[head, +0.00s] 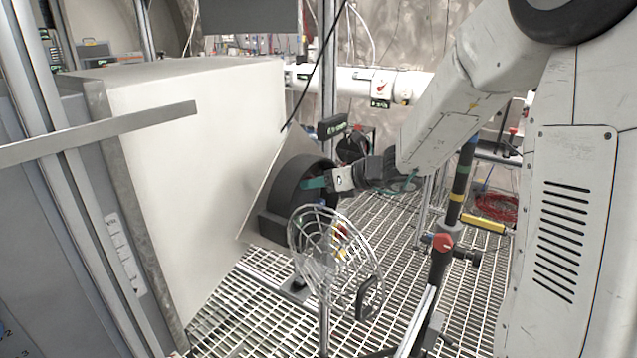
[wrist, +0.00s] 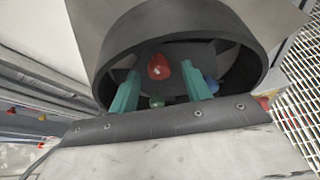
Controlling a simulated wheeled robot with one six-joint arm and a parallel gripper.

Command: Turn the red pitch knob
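A red knob (wrist: 159,66) shows in the wrist view, inside a round black hood (wrist: 255,66) and in front of its dark back face. My gripper (wrist: 163,90) reaches into the hood with its two teal fingers spread apart. The red knob appears between the fingers and a little beyond their tips, with no visible contact. In the head view my gripper (head: 313,183) enters the black hood (head: 285,190) from the right. The hood hides the red knob there.
A wire basket guard (head: 325,245) stands below my arm. A pole with a red knob (head: 443,242) stands to the right. A large pale cabinet (head: 200,150) is left.

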